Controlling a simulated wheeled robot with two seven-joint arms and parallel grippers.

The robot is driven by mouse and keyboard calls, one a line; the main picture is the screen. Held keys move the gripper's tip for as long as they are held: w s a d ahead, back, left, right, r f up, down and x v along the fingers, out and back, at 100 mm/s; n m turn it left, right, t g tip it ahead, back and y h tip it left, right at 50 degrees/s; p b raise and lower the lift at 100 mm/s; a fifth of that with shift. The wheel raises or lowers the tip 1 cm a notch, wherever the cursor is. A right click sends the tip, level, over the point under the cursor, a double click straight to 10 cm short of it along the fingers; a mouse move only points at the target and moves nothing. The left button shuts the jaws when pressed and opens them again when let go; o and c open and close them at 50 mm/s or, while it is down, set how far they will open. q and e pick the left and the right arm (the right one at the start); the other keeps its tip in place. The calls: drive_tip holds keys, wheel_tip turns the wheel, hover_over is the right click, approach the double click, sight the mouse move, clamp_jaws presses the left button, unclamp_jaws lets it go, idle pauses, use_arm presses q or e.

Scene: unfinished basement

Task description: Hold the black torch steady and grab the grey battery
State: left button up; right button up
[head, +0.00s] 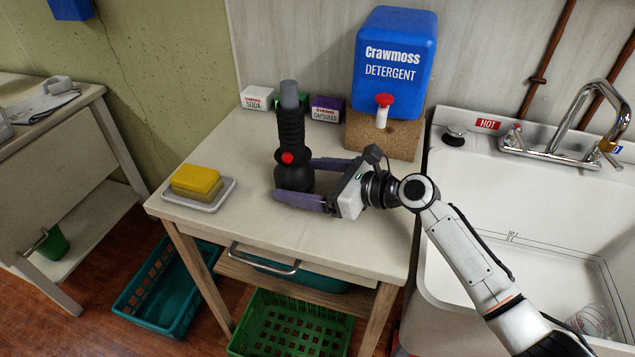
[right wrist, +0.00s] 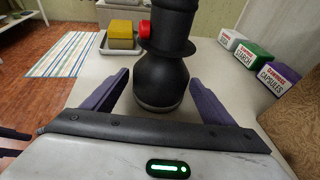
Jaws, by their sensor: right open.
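The black torch (head: 291,130) stands upright, wide end down, on the small table, with a red button on its side. The grey battery (head: 289,95) sticks up from the torch's open top. My right gripper (head: 295,179) is open, its purple fingers on either side of the torch's wide base. In the right wrist view the torch base (right wrist: 161,82) is between the fingertips, with visible gaps on both sides; the battery is out of that view.
A blue detergent container (head: 395,60) stands on a brown block behind my gripper. Small boxes (head: 327,109) stand behind the torch. A yellow sponge (head: 196,180) lies on a dish at left. The table (head: 225,230) is clear in front; a sink (head: 540,235) adjoins at right.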

drive_tip(key=shift+w+a+f, duration=0.15)
drive_tip(key=shift+w+a, duration=0.1)
drive_tip(key=shift+a, duration=0.1)
use_arm(q)
drive_tip(key=shift+w+r, duration=0.2)
drive_tip(key=shift+w, duration=0.1)
drive_tip(key=shift+w, duration=0.1)
use_arm(e)
drive_tip(key=c, duration=0.6)
